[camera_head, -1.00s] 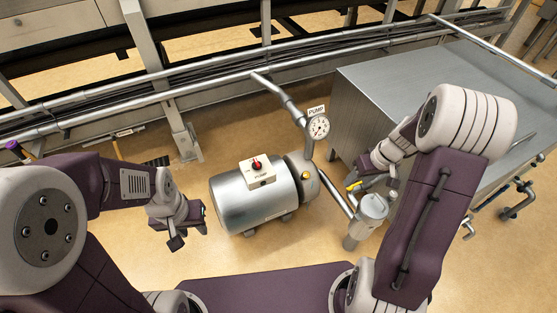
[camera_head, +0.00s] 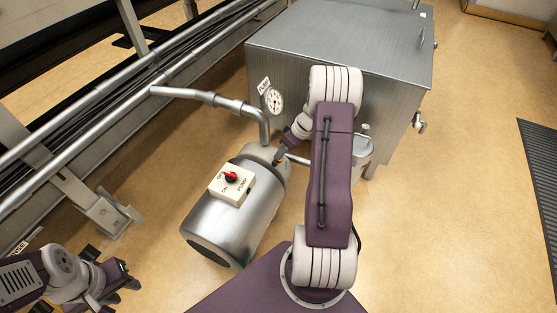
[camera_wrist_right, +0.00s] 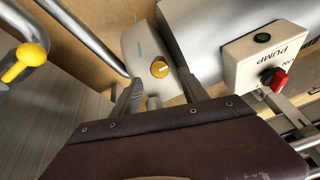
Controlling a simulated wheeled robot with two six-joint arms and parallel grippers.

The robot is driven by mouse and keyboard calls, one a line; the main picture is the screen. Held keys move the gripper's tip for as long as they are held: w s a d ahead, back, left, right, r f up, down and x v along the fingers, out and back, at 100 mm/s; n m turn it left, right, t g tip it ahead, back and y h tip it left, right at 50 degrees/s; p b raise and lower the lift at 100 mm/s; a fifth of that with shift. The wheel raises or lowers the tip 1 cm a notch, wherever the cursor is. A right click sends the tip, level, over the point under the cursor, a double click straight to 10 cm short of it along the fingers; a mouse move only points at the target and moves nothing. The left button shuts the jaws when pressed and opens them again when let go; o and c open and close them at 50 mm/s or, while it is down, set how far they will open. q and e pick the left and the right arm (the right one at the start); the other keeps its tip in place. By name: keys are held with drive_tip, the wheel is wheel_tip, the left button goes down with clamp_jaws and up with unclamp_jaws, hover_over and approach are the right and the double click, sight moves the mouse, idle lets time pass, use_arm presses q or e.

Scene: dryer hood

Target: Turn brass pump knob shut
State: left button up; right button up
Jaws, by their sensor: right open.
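The brass pump knob (camera_wrist_right: 160,68) shows in the right wrist view as a round yellow knob with a pale mark, on the grey end of the pump (camera_wrist_right: 142,48). My right gripper (camera_wrist_right: 158,92) is open, its fingers to either side of the knob in the picture; I see no contact. In the head view my right gripper (camera_head: 281,157) is at the far end of the silver pump motor (camera_head: 225,222), and I cannot make out the knob there. My left gripper (camera_head: 112,284) is open and empty at the lower left, away from the pump.
A switch box (camera_head: 231,186) with a red knob sits on the motor; it also shows in the wrist view (camera_wrist_right: 262,62). A yellow valve handle (camera_wrist_right: 27,60) is on a pipe to the left. A gauge (camera_head: 274,101), pipes and a steel tank (camera_head: 340,45) stand behind.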

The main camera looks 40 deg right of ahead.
drive_tip(key=b+x, duration=0.1)
drive_tip(key=x, duration=0.3)
drive_tip(key=shift+f+b, duration=0.25)
drive_tip(key=shift+b, duration=0.1)
use_arm(q)
wheel_tip(320, 180, down, 3)
drive_tip(key=shift+r, duration=0.2)
use_arm(e)
drive_tip(key=shift+w, duration=0.1)
clamp_jaws()
